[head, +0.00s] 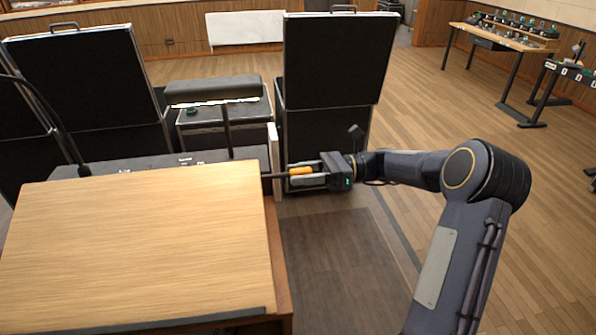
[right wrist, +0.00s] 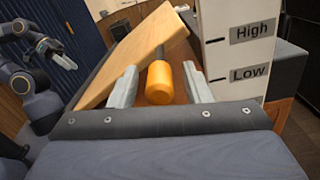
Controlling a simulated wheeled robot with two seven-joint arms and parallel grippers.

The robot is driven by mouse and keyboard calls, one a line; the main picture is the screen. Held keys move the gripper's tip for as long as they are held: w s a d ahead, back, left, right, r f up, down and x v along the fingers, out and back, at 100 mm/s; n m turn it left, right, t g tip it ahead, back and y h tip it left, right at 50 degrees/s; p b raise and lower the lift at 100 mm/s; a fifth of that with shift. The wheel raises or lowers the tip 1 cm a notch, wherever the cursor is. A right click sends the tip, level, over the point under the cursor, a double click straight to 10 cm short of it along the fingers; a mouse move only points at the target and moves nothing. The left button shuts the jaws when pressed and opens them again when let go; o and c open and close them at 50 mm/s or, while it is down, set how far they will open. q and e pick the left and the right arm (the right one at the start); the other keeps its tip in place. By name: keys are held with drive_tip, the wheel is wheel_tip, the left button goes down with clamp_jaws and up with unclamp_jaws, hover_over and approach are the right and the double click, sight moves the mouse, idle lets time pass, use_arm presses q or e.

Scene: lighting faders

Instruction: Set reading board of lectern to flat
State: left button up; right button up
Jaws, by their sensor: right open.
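The lectern's wooden reading board (head: 140,240) fills the lower left of the head view; in the right wrist view the board (right wrist: 130,55) is tilted. An orange handle (head: 300,171) on a dark rod sticks out at the lectern's right side. My right gripper (head: 291,177) is open, with its fingers on either side of the handle. The right wrist view shows the orange handle (right wrist: 160,84) between the two fingers, with gaps visible. A white plate (right wrist: 222,50) marked High and Low stands beside it; any lower marking is hidden. My left gripper (right wrist: 60,55) is away beyond the board, its opening unclear.
A thin dark microphone stand (head: 55,130) rises at the lectern's left. Black cases (head: 335,60) stand behind the lectern. A table with control gear (head: 510,40) is at the far right.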

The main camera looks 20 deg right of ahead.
drive_tip(key=shift+a, duration=0.35)
clamp_jaws()
drive_tip(key=shift+w, duration=0.1)
drive_tip(key=shift+w+f+p, duration=0.15)
drive_tip(key=shift+f+p, duration=0.25)
drive_tip(key=shift+p, duration=0.05)
wheel_tip(320, 180, down, 10)
drive_tip(key=w+m, duration=0.1)
drive_tip(key=m, duration=0.2)
drive_tip(key=shift+w+d+f+m, duration=0.2)
drive_tip(key=shift+w+d+m, duration=0.1)
drive_tip(key=shift+w, duration=0.05)
